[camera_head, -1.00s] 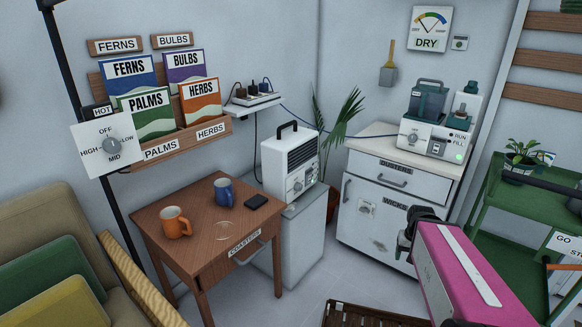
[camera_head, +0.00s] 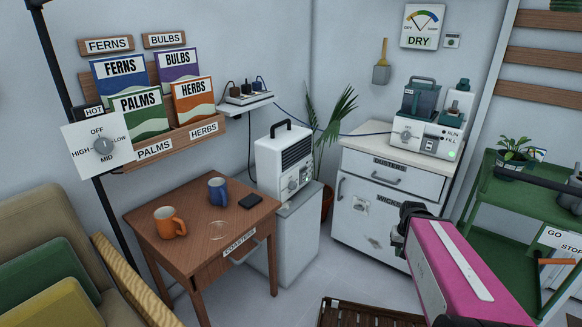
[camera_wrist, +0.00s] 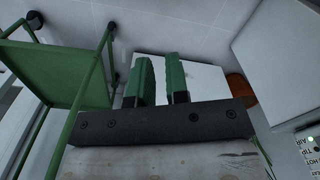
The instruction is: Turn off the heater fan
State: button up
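The heater fan (camera_head: 283,163) is a white box with a black top handle and dark slatted grille. It stands on a grey-white cabinet (camera_head: 298,235) beside the wooden table. Its small front controls are too small to read in the head view. In the wrist view, a white panel (camera_wrist: 312,158) with upside-down lettering and a green light shows at the lower right edge, partly cut off; it looks like the heater's. My gripper's green fingers (camera_wrist: 161,82) are apart with nothing between them. In the head view my gripper is right of the heater, apart from it, its fingers not clear.
A separate dial panel (camera_head: 98,146) marked OFF, LOW, MID and HIGH hangs at the left. The wooden table (camera_head: 190,245) holds two mugs and a dark flat object. A potted palm (camera_head: 327,120) stands behind the heater. A white drawer cabinet (camera_head: 385,225) and green cart (camera_head: 515,210) stand right.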

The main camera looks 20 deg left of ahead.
jog(key=shift+m+t+y, duration=0.3)
jog(key=shift+t, duration=0.6)
jog(key=w+a, duration=0.2)
jog(key=w+a+r, duration=0.1)
jog(key=w+a, duration=0.1)
jog(key=w, duration=0.1)
jog(key=w+a, duration=0.2)
jog(key=w, duration=0.1)
jog(key=shift+w+a+r, duration=0.1)
jog(key=shift+w+r, duration=0.05)
jog(key=shift+r, duration=0.05)
grip_shut()
jog(key=w+a+r+t+y, duration=0.1)
jog(key=w+a+r, duration=0.2)
jog(key=w+a, duration=0.3)
jog(key=w+a+r+m+t+y, duration=0.1)
jog(key=w+a+r, duration=0.3)
jog(key=a, duration=0.8)
jog(key=w+a+r+m+t+y, duration=0.1)
jog(key=w+a+r, duration=0.3)
jog(key=w+a, duration=0.4)
jog(key=shift+a+t, duration=0.85)
jog(key=shift+t, duration=0.05)
send_near(305, 179)
jog(key=x, duration=0.5)
jog(key=shift+d+f, duration=0.15)
jog(key=shift+w, duration=0.1)
